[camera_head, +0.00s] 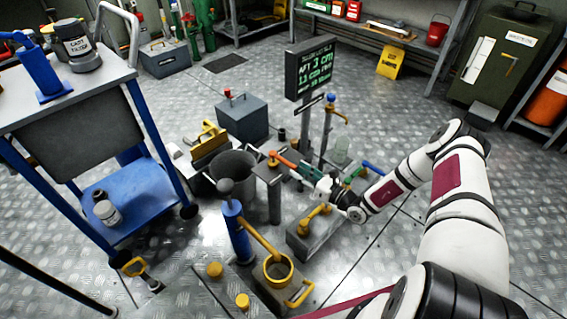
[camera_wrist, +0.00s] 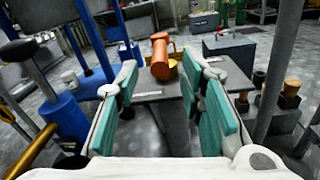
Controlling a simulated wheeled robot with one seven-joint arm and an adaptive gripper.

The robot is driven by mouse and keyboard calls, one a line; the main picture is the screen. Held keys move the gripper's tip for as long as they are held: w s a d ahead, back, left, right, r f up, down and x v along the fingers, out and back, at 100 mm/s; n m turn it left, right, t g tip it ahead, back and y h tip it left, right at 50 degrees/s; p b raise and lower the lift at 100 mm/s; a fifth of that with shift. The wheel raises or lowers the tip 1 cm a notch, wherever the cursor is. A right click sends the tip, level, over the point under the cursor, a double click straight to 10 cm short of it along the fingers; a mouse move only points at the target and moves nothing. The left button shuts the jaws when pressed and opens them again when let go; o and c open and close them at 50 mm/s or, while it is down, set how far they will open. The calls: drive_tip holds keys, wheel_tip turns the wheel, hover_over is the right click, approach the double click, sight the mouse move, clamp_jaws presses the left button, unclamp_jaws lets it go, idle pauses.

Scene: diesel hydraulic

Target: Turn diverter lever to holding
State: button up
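An orange lever (camera_head: 284,160), probably the diverter lever, sits on a grey post-mounted plate (camera_head: 268,173) near the middle of the head view. In the wrist view the orange lever (camera_wrist: 160,58) stands just beyond the fingertips, roughly centred between them. My gripper (camera_head: 308,171) reaches in from the right. In the wrist view my gripper (camera_wrist: 160,78) is open, with teal pads on either side and nothing clearly held. Whether a pad touches the lever, I cannot tell. The lever's position marks are not readable.
A screen (camera_head: 311,68) on a post stands behind the lever. A grey bucket (camera_head: 234,172) and a blue hand pump (camera_head: 236,232) stand to the left and front. Blue-handled (camera_head: 373,168) and yellow (camera_head: 315,215) fittings lie close to my arm. A blue cart (camera_head: 75,125) stands at left.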

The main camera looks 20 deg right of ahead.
sight(277, 157)
drive_tip(key=b+x, duration=0.1)
drive_tip(key=x, duration=0.7)
drive_tip(key=shift+b, duration=0.35)
clamp_jaws()
